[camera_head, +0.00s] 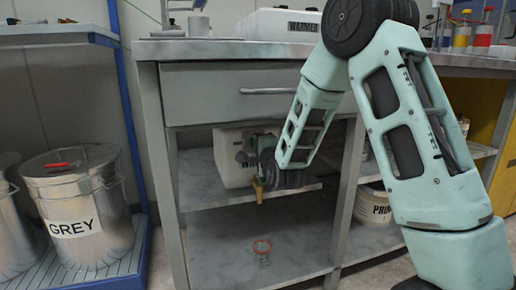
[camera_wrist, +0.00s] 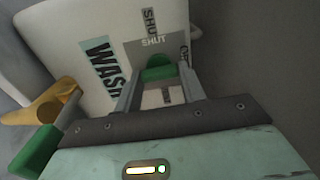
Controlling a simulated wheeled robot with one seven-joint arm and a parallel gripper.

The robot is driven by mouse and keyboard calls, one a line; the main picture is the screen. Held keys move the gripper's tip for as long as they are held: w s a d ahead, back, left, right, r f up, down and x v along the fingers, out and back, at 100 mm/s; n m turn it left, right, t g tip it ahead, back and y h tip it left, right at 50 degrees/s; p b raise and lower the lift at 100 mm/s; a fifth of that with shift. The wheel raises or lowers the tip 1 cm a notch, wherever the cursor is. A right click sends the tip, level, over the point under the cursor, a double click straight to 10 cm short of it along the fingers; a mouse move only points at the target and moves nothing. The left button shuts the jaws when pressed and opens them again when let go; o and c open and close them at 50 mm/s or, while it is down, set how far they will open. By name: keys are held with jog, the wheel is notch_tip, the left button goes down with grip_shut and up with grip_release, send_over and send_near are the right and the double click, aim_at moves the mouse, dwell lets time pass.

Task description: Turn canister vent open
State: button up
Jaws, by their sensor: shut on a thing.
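A white canister (camera_head: 228,160) stands on the shelf under the bench, partly hidden by my arm. In the wrist view the canister (camera_wrist: 85,25) carries a blue label reading "WAS" and a partly hidden further letter. A green vent knob (camera_wrist: 158,72) sits between the fingers of my gripper (camera_wrist: 160,84), which is shut on it. "SHUT" is printed on a grey patch just beyond the knob. Other lettering is partly cut off. A yellow tap (camera_wrist: 42,105) with a green handle (camera_wrist: 36,152) is left of the fingers; the tap also shows in the head view (camera_head: 258,190).
The bench drawer (camera_head: 240,92) is shut above the shelf. A small red-rimmed jar (camera_head: 262,252) stands on the lower shelf. A metal drum labelled GREY (camera_head: 75,205) stands at left, and a PRIMER bucket (camera_head: 373,206) is partly behind my arm. Room inside the shelf is tight.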

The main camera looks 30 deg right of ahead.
jog(key=shift+f+m, duration=0.1)
jog(key=shift+m, duration=0.2)
jog(key=o, duration=1)
